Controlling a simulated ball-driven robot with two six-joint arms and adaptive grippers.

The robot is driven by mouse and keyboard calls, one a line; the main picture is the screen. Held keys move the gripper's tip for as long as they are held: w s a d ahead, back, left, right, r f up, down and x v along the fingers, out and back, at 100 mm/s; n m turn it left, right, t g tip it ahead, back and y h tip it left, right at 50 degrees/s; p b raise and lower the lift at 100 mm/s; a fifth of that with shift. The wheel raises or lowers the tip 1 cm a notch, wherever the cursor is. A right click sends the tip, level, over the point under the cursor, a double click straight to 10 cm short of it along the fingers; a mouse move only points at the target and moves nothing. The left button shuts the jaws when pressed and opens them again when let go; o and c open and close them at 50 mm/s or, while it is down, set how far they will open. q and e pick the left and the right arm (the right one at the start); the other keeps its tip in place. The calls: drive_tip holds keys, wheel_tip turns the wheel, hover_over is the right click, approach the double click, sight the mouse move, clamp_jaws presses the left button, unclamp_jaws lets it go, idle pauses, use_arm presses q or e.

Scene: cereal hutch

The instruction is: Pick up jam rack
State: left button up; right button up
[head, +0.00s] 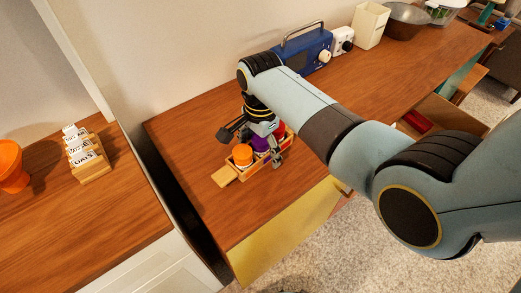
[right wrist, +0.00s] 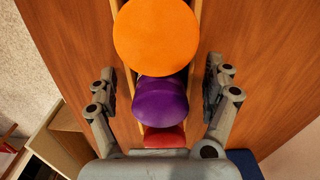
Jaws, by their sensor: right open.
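The jam rack (head: 225,177) is a narrow light-wood tray standing on the brown wooden counter. In it stand jars in a row with an orange lid (head: 242,154), a purple lid (right wrist: 160,104) and a red lid (right wrist: 164,137). My right gripper (head: 253,145) is open over the rack, pointing down. In the right wrist view its fingers (right wrist: 161,75) are spread, one on each side of the rack, with visible gaps to it. Part of the rack is hidden by my gripper in the head view. My left gripper is not in view.
A blue radio (head: 304,52), a white device (head: 342,40), a cream container (head: 370,25) and a bowl (head: 407,20) stand along the wall.

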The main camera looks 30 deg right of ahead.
drive_tip(key=c, duration=1.2)
drive_tip(key=shift+c, duration=0.7)
drive_tip(key=shift+r, duration=0.1)
